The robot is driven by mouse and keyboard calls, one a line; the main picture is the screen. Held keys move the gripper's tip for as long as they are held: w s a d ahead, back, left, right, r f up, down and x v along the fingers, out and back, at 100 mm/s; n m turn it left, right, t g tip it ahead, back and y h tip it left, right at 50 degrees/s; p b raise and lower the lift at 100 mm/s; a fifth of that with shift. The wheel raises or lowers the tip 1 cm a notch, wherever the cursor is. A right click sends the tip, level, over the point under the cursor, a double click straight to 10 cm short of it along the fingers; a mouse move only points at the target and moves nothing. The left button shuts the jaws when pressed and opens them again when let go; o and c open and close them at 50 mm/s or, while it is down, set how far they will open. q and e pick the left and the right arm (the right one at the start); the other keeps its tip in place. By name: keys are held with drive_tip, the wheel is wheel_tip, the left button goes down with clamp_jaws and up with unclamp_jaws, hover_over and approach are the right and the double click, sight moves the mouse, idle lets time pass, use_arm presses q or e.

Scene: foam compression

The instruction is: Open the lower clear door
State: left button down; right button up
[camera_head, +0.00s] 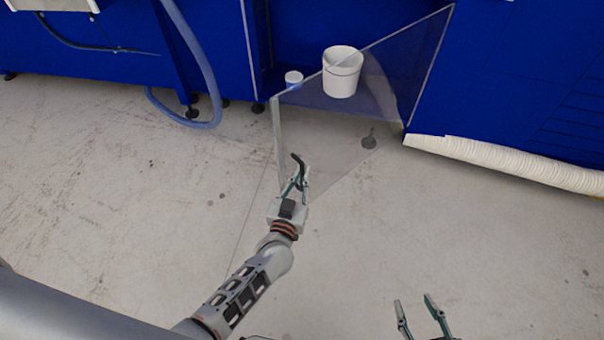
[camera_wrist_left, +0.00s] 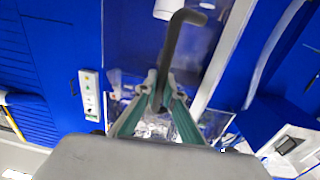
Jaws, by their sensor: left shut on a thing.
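The lower clear door (camera_head: 335,125) stands swung out from the blue machine, hinged at its right edge near the white hose. Its black handle (camera_head: 299,170) is near the free left edge. My left gripper (camera_head: 296,185) is shut on this handle; in the left wrist view the dark bent handle (camera_wrist_left: 178,50) rises from between the fingertips (camera_wrist_left: 160,98). My right gripper (camera_head: 424,318) is open and empty, low over the floor at the bottom of the head view.
A blue-grey hose (camera_head: 205,70) hangs at left. A white ribbed hose (camera_head: 500,158) lies at right. The concrete floor (camera_head: 130,200) is largely clear.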

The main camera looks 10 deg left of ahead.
use_arm(q)
drive_tip(key=shift+f, duration=0.1)
drive_tip(key=c, duration=2.2)
unclamp_jaws()
drive_tip(key=shift+o, duration=0.2)
